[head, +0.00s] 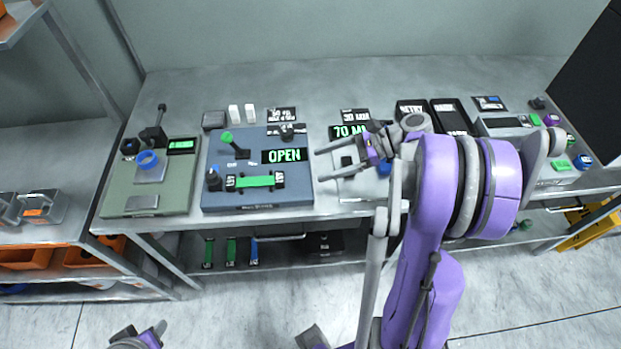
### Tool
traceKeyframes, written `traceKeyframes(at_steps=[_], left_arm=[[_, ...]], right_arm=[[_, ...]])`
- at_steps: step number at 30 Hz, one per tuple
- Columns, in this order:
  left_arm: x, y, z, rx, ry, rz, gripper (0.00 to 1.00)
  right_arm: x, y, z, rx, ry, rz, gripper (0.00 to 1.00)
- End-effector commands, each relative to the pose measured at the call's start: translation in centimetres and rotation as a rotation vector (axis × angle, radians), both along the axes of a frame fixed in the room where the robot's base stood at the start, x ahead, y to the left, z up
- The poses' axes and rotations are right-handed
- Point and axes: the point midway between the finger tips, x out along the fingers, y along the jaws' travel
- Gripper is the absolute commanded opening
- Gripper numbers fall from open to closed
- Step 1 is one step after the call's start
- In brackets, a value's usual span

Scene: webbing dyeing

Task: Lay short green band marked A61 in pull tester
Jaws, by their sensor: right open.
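A short green band (254,181) lies level across the front of the blue-grey tester (228,204), between two dark holders with light end pieces. Its marking is too small to read. The tester's display (285,155) reads OPEN, and a green-knobbed lever (227,138) stands behind the band. My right gripper (320,166) is open and empty, just right of the tester, with its fingers pointing left toward it and apart from the band. My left gripper (139,339) shows only in part at the bottom left edge, and its jaws cannot be made out.
A green device (117,200) with a blue ring stands left of the tester. Two green bands (231,251) and a blue band (253,250) hang or lie at the lower shelf. Black trays (449,112) and another device stand to the right. The bench's back strip is clear.

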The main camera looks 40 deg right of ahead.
Motion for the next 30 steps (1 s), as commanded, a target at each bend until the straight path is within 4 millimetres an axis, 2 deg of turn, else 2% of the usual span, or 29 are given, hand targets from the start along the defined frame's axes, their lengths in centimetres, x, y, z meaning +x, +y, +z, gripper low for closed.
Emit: traceKeyframes(at_steps=[5, 6, 9, 13, 18, 21, 25, 30], left_arm=[[0.0, 0.0, 0.0, 0.0, 0.0, 0.0, 0.5], [0.0, 0.0, 0.0, 0.0, 0.0, 0.0, 0.5], [0.0, 0.0, 0.0, 0.0, 0.0, 0.0, 0.5], [0.0, 0.0, 0.0, 0.0, 0.0, 0.0, 0.5], [0.0, 0.0, 0.0, 0.0, 0.0, 0.0, 0.5], [0.0, 0.0, 0.0, 0.0, 0.0, 0.0, 0.5], [0.0, 0.0, 0.0, 0.0, 0.0, 0.0, 0.5], [0.0, 0.0, 0.0, 0.0, 0.0, 0.0, 0.5]], right_arm=[[-0.1, 5.6, -0.9, -0.245, -0.055, 0.14, 0.86], [-0.5, 7.4, -1.3, -0.339, -0.084, 0.201, 0.86], [-2.1, 11.0, -2.5, -0.591, -0.179, 0.385, 0.86], [-5.0, 13.9, -3.7, -0.919, -0.346, 0.677, 0.86], [-8.3, 15.4, -4.3, -1.306, -0.618, 1.104, 0.86], [-9.4, 15.7, -4.3, -1.473, -0.76, 1.311, 0.86], [-9.9, 15.8, -4.1, -1.603, -0.88, 1.482, 0.86], [-10.0, 15.7, -4.0, -1.655, -0.926, 1.55, 0.86]])
